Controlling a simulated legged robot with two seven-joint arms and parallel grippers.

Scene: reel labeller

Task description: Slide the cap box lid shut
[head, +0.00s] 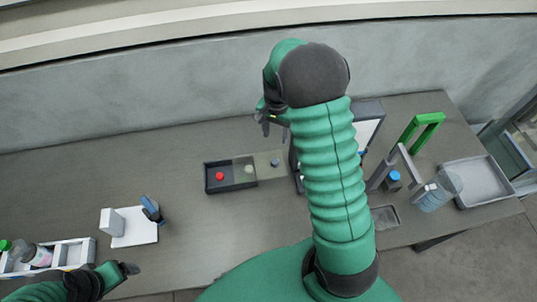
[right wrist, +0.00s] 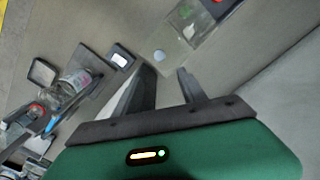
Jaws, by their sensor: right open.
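The dark cap box (head: 211,188) lies on the bench in the middle of the head view. A red cap sits uncovered in its left part. The clear lid (head: 266,171) covers the right part, over a pale cap, and sticks out past the box's right end. A small grey-blue knob (head: 275,162) stands on the lid's outer end. In the right wrist view, the lid (right wrist: 186,27) and knob (right wrist: 160,56) lie just beyond my fingertips. My right gripper (head: 270,122) is open and empty, apart from the knob. My left gripper (head: 129,269) is low at left; its jaws are unclear.
My right arm hides part of a dark device (head: 369,112) right of the box. Farther right are a green-handled frame (head: 428,121), a clear bottle (head: 438,191) and a grey tray (head: 478,182). A white board (head: 135,228) and bottle rack (head: 68,254) stand left.

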